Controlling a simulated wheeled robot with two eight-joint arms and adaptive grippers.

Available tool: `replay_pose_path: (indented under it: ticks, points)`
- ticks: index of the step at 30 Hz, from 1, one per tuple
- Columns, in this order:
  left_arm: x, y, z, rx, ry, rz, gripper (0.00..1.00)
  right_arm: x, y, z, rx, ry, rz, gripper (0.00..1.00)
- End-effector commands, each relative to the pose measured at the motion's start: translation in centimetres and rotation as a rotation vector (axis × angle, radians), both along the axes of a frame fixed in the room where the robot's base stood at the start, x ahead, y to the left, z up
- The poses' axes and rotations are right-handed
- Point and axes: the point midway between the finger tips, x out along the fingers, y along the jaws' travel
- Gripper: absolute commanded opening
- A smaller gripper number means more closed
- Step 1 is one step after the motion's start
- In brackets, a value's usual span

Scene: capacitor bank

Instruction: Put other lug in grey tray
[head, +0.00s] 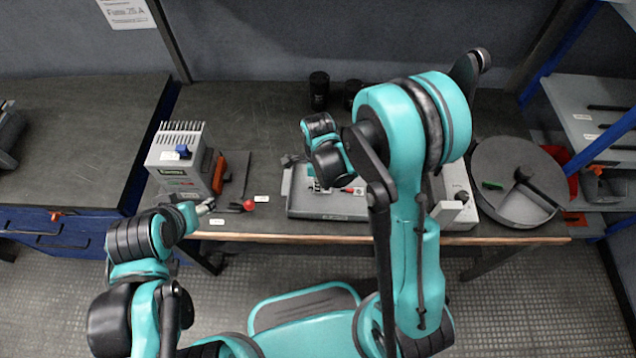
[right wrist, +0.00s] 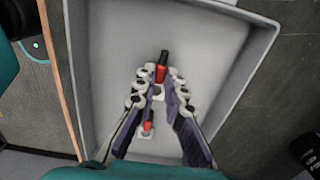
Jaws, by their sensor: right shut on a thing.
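The grey tray (head: 330,214) lies on the bench near its front edge; its pale floor and rim fill the right wrist view (right wrist: 262,60). My right gripper (head: 318,187) is low over the tray. In the right wrist view its fingertips (right wrist: 158,82) are shut on a lug with a red collar and black end (right wrist: 162,70), inside the tray's outline. Whether this lug touches the floor is unclear. Another red lug (right wrist: 148,122) lies in the tray; it also shows in the head view (head: 355,190). My left gripper (head: 206,207) is at the bench front edge, its fingers too small to read.
A grey box with fins (head: 180,158) stands left of the tray, with a red-knobbed lever (head: 248,205) beside it. Black cylinders (head: 318,90) stand behind. A grey unit (head: 458,200) and a round grey container (head: 510,185) are at the right.

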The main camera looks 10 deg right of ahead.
Motion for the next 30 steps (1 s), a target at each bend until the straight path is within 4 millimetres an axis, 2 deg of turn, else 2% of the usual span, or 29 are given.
replay_pose_path:
  ticks: [6,7,9,20,23,30]
  points:
    - [0.0,0.0,-0.8,0.000,0.000,0.000,0.59,0.0,0.0,-0.8,0.000,0.000,0.000,0.00]
    - [0.0,0.0,-0.8,0.000,0.000,0.000,0.59,0.0,0.0,-0.7,0.000,0.000,0.000,0.16]
    - [0.0,0.0,-0.7,0.000,0.000,0.000,0.59,0.0,0.0,-0.6,0.000,0.000,0.000,0.31]
    - [0.0,0.0,-0.3,0.000,0.000,0.000,0.59,0.0,0.0,-0.3,0.000,0.000,0.000,0.31]
    - [0.0,0.0,0.5,0.000,0.000,0.000,0.59,0.0,0.0,0.8,0.000,0.000,0.000,0.31]
    - [0.0,0.0,2.9,0.000,0.000,0.000,0.59,0.0,0.0,6.3,0.000,0.000,0.000,0.31]
